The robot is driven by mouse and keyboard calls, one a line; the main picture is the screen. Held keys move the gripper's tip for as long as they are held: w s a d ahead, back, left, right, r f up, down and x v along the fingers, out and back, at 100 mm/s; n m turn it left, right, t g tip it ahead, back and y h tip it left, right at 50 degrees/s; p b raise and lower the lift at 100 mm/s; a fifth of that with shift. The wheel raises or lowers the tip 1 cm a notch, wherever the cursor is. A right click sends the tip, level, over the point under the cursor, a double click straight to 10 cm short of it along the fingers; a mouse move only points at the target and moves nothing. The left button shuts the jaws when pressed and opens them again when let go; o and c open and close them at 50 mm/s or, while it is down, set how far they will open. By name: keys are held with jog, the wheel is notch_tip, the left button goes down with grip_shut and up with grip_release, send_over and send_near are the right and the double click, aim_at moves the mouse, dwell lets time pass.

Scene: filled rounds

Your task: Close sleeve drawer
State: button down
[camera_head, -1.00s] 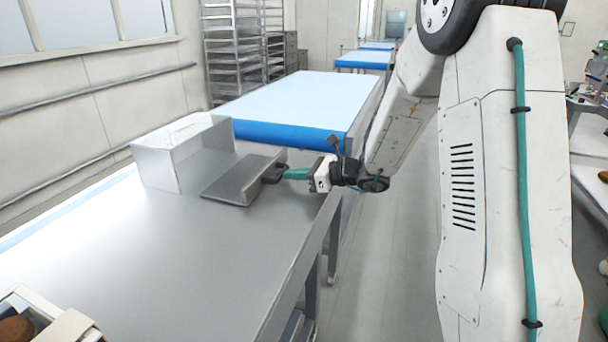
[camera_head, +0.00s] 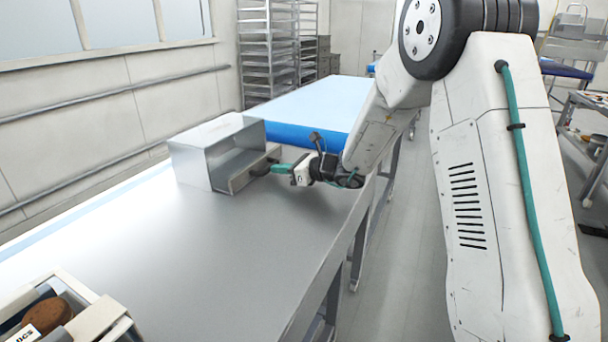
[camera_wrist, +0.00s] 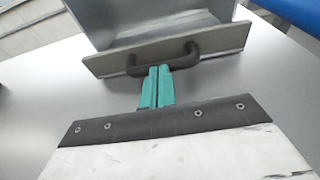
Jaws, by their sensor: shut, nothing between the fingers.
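The sleeve (camera_head: 190,165) is a light grey metal box on the steel table, its open end towards my gripper. The fingertips are at the handle's bar; contact is hard to tell.
The steel table (camera_head: 200,260) is clear in front of the sleeve. A box of odds and ends (camera_head: 95,320) stands at the near left. A blue-edged table (camera_head: 310,110) lies behind, and a wire rack (camera_head: 268,50) stands by the wall.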

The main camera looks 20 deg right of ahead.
aim_at(259, 163)
jog(key=x, duration=0.2)
jog(key=r+x, duration=0.1)
jog(key=x, duration=0.2)
jog(key=shift+w+a, duration=0.1)
jog(key=shift+w, duration=0.1)
jog(key=shift+w+r, duration=0.1)
jog(key=shift+r, duration=0.1)
jog(key=shift+a+r, duration=0.1)
jog(key=shift+a, duration=0.05)
